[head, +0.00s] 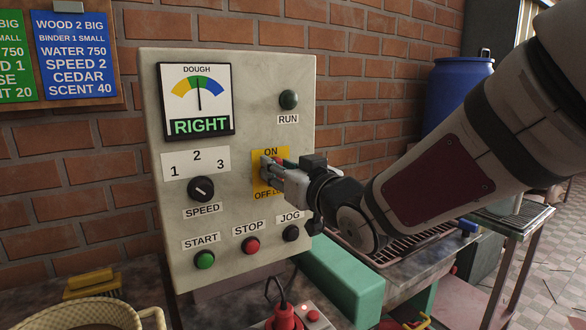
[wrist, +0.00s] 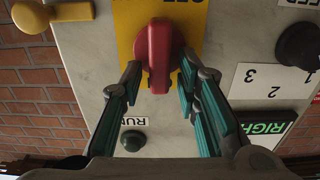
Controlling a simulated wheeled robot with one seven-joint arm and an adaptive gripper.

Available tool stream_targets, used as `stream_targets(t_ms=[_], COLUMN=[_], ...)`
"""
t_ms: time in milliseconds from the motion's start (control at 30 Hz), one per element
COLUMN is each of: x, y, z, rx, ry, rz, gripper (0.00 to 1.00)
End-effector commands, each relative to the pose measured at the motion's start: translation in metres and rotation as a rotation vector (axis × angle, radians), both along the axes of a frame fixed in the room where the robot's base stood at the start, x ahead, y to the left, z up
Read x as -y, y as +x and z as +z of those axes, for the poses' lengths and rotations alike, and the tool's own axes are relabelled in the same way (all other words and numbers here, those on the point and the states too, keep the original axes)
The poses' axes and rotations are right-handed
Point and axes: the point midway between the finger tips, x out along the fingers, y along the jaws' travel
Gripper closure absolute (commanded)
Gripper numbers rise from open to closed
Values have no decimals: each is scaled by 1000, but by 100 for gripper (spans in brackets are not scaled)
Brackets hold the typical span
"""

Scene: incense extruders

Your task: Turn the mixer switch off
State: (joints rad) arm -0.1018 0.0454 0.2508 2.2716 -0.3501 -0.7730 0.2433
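The mixer switch is a red handle (wrist: 159,58) on a yellow plate (wrist: 125,20) on the grey control panel. In the upside-down wrist view the handle lies in line with the panel's vertical, its long end toward the ON side. My gripper (wrist: 160,72) is open, with one teal-padded finger on each side of the handle and gaps visible between. In the head view my gripper (head: 265,168) is at the yellow plate (head: 258,155), marked ON above and OFF below, and hides the handle. I cannot tell whether any finger touches it.
The panel also has a green-black RUN lamp (head: 289,99), a SPEED knob (head: 201,189), START (head: 205,260), STOP (head: 251,245) and JOG (head: 291,233) buttons. The dough gauge (head: 197,98) reads RIGHT. A green block (head: 340,280) stands below my arm; a blue barrel (head: 455,95) is behind.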

Motion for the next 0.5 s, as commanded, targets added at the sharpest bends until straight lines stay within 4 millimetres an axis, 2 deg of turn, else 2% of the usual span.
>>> stream_targets(t_ms=[33, 100, 500], x=[0, 0, 0], y=[0, 0, 0], z=[0, 0, -1], rx=[0, 0, 21], ry=[0, 0, -28], rz=[0, 0, 0], gripper=[88, 100, 100])
